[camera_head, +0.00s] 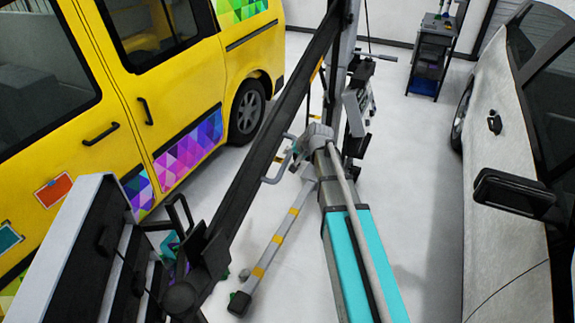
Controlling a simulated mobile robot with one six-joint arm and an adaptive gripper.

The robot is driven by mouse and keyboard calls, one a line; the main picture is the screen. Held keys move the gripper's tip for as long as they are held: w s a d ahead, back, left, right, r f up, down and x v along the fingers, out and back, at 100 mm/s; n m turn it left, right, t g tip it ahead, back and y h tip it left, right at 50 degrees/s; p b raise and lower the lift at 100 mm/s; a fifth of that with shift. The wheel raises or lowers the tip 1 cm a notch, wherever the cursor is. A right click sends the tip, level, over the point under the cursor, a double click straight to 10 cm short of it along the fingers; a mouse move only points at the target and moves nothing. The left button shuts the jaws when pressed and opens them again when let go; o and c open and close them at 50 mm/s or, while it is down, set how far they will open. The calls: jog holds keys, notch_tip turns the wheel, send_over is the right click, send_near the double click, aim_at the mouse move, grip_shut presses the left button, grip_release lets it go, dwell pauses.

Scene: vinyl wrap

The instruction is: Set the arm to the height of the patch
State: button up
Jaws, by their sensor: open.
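An orange patch (54,190) is on the side of the yellow van (115,100), at the left. A teal patch (8,238) is lower, at the picture's left edge. A panel of purple and blue triangles (188,150) runs along the door. A long dark arm slants down from the top centre to the lower left. At its lower end, what looks like my gripper (168,226) stands with dark prongs apart, right of the orange patch. The prongs hold nothing that I can make out. I cannot tell how its height compares with the patches.
A grey drawer cabinet (75,240) stands at the lower left, close to the prongs. A teal beam (348,270) and a yellow-striped bar (272,245) fill the centre. A silver car (515,230) is at the right, a dark cart (432,50) behind. Pale floor shows between.

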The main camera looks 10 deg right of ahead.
aim_at(288, 159)
jog(key=shift+b+x, duration=1.85)
jog(key=shift+x, duration=0.9)
jog(key=shift+c, duration=0.3)
grip_shut()
